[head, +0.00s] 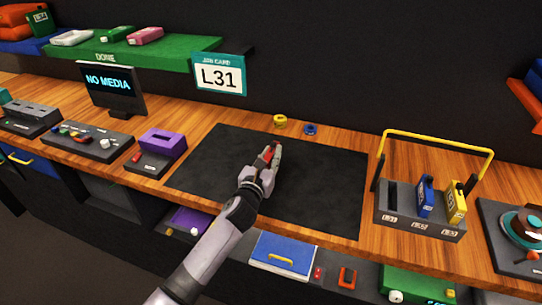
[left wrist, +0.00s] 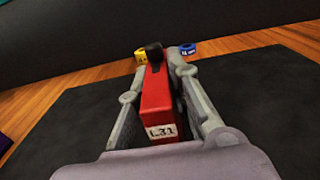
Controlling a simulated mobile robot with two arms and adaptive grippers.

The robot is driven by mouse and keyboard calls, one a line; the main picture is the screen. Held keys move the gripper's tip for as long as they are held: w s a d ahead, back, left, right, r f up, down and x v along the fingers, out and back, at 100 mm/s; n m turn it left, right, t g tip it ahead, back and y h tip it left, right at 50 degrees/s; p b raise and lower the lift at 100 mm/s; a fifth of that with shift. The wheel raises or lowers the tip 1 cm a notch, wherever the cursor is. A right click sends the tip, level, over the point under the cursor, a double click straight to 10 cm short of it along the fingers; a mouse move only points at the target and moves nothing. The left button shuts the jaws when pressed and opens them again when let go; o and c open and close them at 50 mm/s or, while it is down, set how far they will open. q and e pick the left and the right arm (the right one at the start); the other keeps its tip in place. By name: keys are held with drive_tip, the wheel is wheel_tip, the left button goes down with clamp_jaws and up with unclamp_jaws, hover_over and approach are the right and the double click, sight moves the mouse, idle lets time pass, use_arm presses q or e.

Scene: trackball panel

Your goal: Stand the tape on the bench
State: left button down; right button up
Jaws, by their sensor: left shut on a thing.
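The tape is a red cartridge (left wrist: 157,102) with a white L31 label and a dark piece at its far end. My left gripper (head: 271,152) is shut on it, with one finger along each side in the left wrist view. In the head view only a little of the red tape (head: 267,156) shows between the fingers. It is over the black mat (head: 315,195) on the wooden bench (head: 345,140); I cannot tell whether it touches the mat. My right gripper is not in view.
A rack (head: 420,222) with a yellow handle holds a blue and a yellow cartridge at right. A purple-topped device (head: 155,155) stands left of the mat. Yellow (head: 280,120) and blue (head: 310,129) small round items sit behind the mat. The mat's right part is clear.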

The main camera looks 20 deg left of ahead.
use_arm(q)
drive_tip(key=c, duration=1.5)
unclamp_jaws()
drive_tip(key=shift+r, duration=0.1)
drive_tip(key=s, duration=0.5)
drive_tip(key=s+b, duration=0.1)
drive_tip(key=s, duration=0.4)
drive_tip(key=shift+s+a, duration=0.2)
drive_tip(key=shift+s, duration=0.85)
